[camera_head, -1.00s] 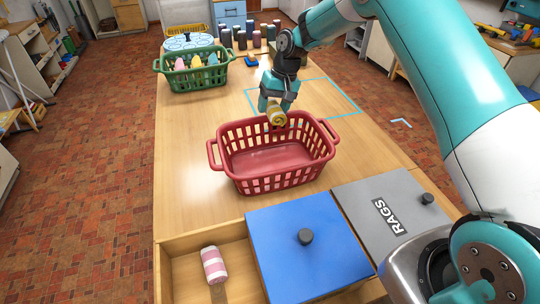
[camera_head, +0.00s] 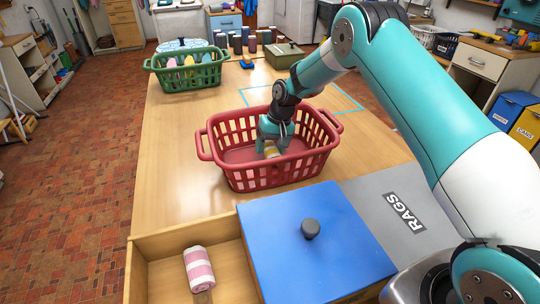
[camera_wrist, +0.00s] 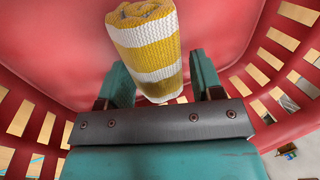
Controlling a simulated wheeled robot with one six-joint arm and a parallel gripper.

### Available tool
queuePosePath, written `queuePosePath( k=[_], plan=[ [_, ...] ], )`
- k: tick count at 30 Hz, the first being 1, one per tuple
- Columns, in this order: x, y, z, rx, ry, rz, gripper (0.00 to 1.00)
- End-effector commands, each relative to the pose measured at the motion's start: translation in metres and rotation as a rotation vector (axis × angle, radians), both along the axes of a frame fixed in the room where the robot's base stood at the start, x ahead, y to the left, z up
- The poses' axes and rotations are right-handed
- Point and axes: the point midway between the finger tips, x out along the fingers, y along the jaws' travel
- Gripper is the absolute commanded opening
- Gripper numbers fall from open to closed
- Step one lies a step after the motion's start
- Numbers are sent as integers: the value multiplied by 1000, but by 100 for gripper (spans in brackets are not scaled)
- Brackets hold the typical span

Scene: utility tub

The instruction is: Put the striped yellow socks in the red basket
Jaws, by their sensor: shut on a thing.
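The striped yellow socks (camera_wrist: 148,48) are a yellow and white roll, held between the two fingers of my gripper (camera_wrist: 160,85) in the wrist view. In the head view my gripper (camera_head: 272,138) points down inside the red basket (camera_head: 240,184), and the socks (camera_head: 271,152) show at its fingertips, below the rim. The basket stands upright on the table and its red walls surround the socks in the wrist view. I cannot tell whether the socks touch the basket's floor.
A green basket (camera_head: 187,80) with several pastel items stands at the far left. A pink striped roll (camera_head: 198,268) lies in an open wooden compartment in front, beside a blue lid (camera_head: 312,262) and a grey RAGS lid (camera_head: 385,190). Several dark rolls stand at the back.

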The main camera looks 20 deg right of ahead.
Motion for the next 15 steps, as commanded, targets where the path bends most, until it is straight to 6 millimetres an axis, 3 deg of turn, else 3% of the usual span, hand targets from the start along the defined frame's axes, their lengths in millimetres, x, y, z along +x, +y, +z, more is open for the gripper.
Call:
queuePosePath(
  k=[1, 12, 13, 15],
  plan=[
    [0, 0, -10, 0, 0, 1, 37],
    [0, 1, -12, 0, -1, 1, 37],
    [0, 1, -11, 0, -1, 1, 65],
    [0, 1, -11, 0, -1, 1, 81]
  ],
)
